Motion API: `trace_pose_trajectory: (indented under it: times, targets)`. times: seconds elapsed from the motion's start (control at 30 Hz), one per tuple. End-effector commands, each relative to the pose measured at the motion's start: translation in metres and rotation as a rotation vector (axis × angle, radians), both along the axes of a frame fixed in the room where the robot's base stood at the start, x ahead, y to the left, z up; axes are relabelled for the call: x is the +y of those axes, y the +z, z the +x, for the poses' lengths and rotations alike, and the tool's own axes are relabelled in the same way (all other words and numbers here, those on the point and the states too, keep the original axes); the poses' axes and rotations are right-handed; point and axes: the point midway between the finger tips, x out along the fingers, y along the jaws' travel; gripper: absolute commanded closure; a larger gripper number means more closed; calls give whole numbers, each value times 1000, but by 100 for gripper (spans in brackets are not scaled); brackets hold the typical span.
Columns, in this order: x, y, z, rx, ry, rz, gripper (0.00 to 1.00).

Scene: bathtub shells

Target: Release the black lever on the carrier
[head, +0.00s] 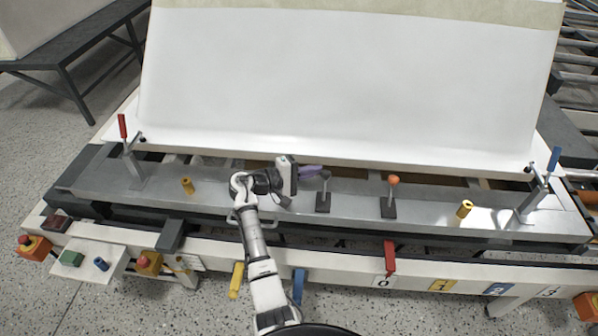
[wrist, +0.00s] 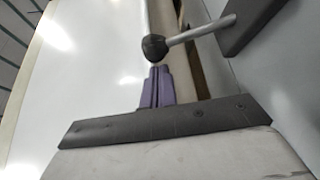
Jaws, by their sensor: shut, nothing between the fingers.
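The black lever (head: 325,182) stands on a dark base plate on the carrier's grey metal rail (head: 350,188), near the middle. In the wrist view its black knob (wrist: 155,47) sits on a grey rod that runs to a dark block at the upper right. My gripper (head: 324,171) has purple fingers and comes at the lever from the left. In the wrist view the shut, empty fingers (wrist: 158,68) point at the knob, with their tips just short of it or against it; I cannot tell if they touch.
An orange-knobbed lever (head: 393,182) stands to the right on the same rail. A red-handled clamp (head: 123,128) and a blue-handled clamp (head: 553,160) stand at the rail's ends. A large white shell (head: 350,80) fills the space behind.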

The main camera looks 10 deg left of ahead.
Motion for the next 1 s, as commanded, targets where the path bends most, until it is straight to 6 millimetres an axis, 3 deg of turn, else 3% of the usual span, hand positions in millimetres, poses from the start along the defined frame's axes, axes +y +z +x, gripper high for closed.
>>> trace_pose_trajectory:
  times: [0.2, 1.0]
  targets:
    - [-9, -2, 5, 1, 0, 0, 100]
    - [-9, 1, -1, -79, 0, 0, 100]
